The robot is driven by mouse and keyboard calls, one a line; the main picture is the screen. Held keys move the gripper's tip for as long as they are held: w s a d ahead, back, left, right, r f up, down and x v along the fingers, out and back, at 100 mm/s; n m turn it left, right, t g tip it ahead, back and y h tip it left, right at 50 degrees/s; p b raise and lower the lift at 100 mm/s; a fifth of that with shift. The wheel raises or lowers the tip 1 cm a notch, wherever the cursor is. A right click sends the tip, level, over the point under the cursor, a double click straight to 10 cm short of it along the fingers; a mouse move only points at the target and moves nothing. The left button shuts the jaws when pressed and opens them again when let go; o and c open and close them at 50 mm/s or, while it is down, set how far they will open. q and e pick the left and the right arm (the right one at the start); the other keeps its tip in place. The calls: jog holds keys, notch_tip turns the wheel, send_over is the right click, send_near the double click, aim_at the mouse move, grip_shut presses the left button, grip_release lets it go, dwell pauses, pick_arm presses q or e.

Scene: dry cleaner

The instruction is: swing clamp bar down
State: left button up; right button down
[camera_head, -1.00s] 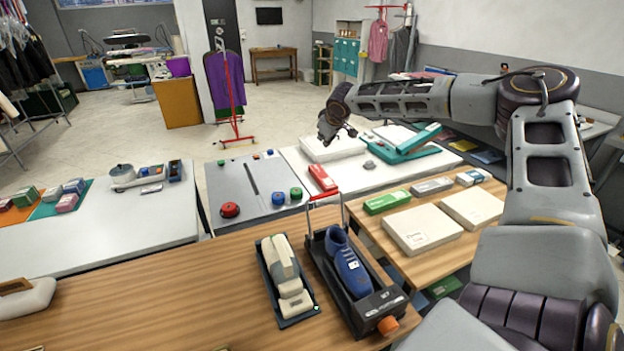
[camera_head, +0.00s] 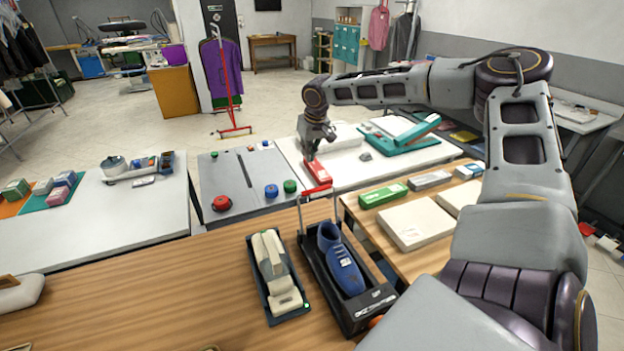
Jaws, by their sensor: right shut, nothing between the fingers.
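A black tray-like fixture (camera_head: 362,310) on the wooden table holds a blue shoe (camera_head: 340,266). The clamp bar (camera_head: 316,190) is a thin upright frame with a red top, standing raised at the far end of the fixture. My right gripper (camera_head: 312,156) is shut and empty, fingers pointing down. In the picture it appears just above the clamp bar's red top and over a red box; it does not look to be holding the bar, and the exact depth gap is hard to judge. My left gripper is out of view.
A beige iron-like item on a dark tray (camera_head: 290,315) lies left of the fixture. A red box (camera_head: 316,170) lies behind the bar. A green box (camera_head: 383,195) and cream boxes (camera_head: 415,226) sit to the right. The wooden table's left part is mostly clear.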

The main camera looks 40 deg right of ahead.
jog(key=shift+s+d+f+m+g, duration=0.2)
jog(key=shift+s+d+m+g, duration=0.1)
jog(key=shift+s+m+g, duration=0.15)
jog(key=shift+f, duration=0.1)
notch_tip(320, 180, down, 9)
jog(key=s+p, duration=0.1)
jog(key=p, duration=0.2)
jog(key=shift+a, duration=0.25)
dwell(1.6)
jog(key=shift+s, duration=0.15)
jog(key=shift+d+f, duration=0.1)
dwell(0.3)
